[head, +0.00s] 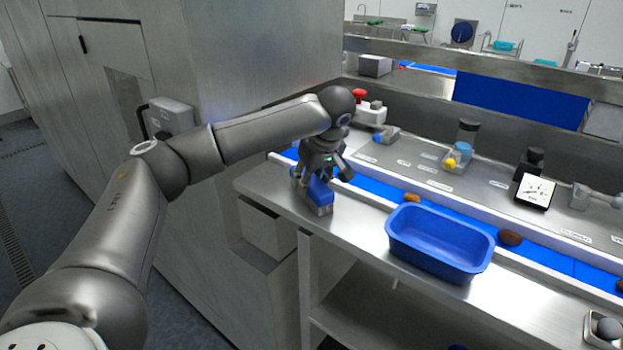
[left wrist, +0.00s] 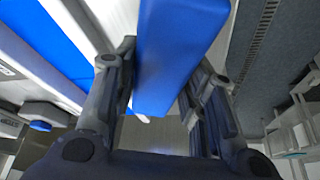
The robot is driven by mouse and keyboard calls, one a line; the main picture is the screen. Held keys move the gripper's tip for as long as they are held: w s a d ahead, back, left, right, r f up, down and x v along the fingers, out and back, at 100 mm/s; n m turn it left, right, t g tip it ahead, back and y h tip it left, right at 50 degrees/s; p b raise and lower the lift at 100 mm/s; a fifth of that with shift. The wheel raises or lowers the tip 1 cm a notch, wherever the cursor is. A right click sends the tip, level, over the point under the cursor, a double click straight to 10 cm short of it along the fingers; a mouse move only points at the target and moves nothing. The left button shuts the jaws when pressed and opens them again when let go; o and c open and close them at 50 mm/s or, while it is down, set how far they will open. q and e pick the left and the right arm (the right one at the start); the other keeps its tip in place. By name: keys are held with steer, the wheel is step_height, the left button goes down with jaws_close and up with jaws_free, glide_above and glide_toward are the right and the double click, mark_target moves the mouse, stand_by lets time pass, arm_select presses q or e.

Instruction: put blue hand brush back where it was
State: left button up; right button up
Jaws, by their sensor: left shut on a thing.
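The blue hand brush (head: 320,191) is at the left end of the steel bench. My left gripper (head: 318,176) comes down on it from above and is shut on it. Below the blue body is a grey-white part close to the bench top; I cannot tell whether it touches. In the left wrist view the brush's blue body (left wrist: 178,50) runs between the two fingers of the gripper (left wrist: 160,85). The fingers hide part of the brush in the head view. My right gripper is not in view.
A blue tub (head: 440,262) stands on the bench (head: 375,235) to the right. Behind it runs a blue conveyor belt (head: 465,215) with several dates. A steel cabinet (head: 250,50) is at the left.

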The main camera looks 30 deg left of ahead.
arm_select(q)
steer(key=shift+f, duration=0.15)
steer(key=o, duration=0.6)
steer(key=shift+o, duration=1.4)
steer(key=b+v, duration=0.2)
steer(key=v, duration=0.9)
steer(key=shift+d+r+b, duration=0.15)
steer(key=shift+r+b, duration=0.05)
steer(key=shift+b, duration=0.15)
steer(key=shift+s+d+r, duration=0.1)
steer(key=shift+r, duration=0.35)
